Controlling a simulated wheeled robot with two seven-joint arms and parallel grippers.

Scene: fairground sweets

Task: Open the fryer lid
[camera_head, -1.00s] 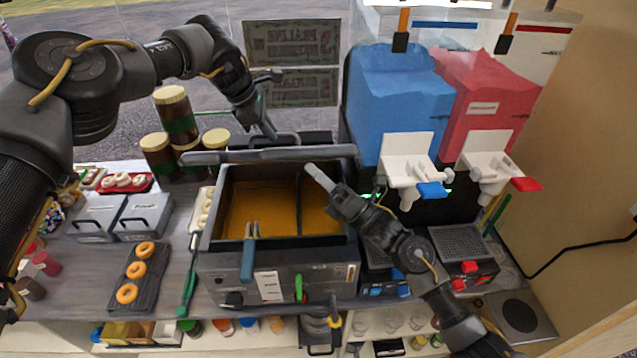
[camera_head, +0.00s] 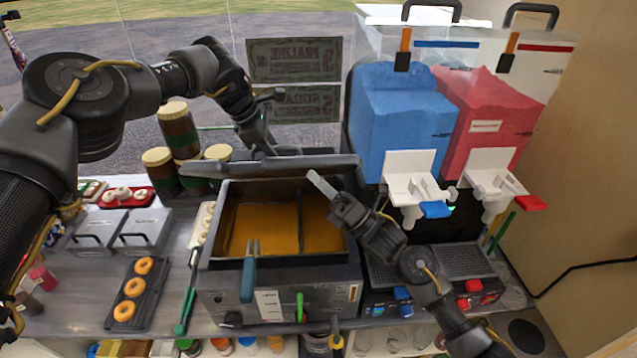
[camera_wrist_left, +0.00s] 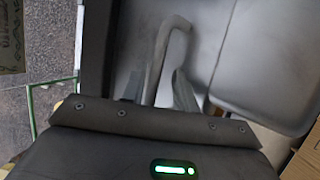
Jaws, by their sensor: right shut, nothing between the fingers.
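The fryer (camera_head: 330,285) stands in the middle of the counter, its well of yellow oil uncovered. Its dark lid (camera_head: 235,168) is raised along the rear of the well, seen nearly edge-on. My left gripper (camera_head: 278,150) is behind the lid, partly hidden by it. In the left wrist view, my left gripper (camera_wrist_left: 157,92) has its fingers apart, with a bent grey bar, seemingly the lid handle (camera_wrist_left: 158,50), between them; firm contact cannot be told. My right gripper (camera_head: 318,183) is shut and empty above the fryer's right rear, near the lid's right end.
A blue-handled tool (camera_head: 248,278) hangs at the fryer's front. Doughnuts on a dark tray (camera_head: 153,306) and lidded containers (camera_head: 143,229) stand left. Stacked jars (camera_head: 178,130) are behind them. Blue (camera_head: 400,115) and red (camera_head: 487,115) slush machines stand close on the right.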

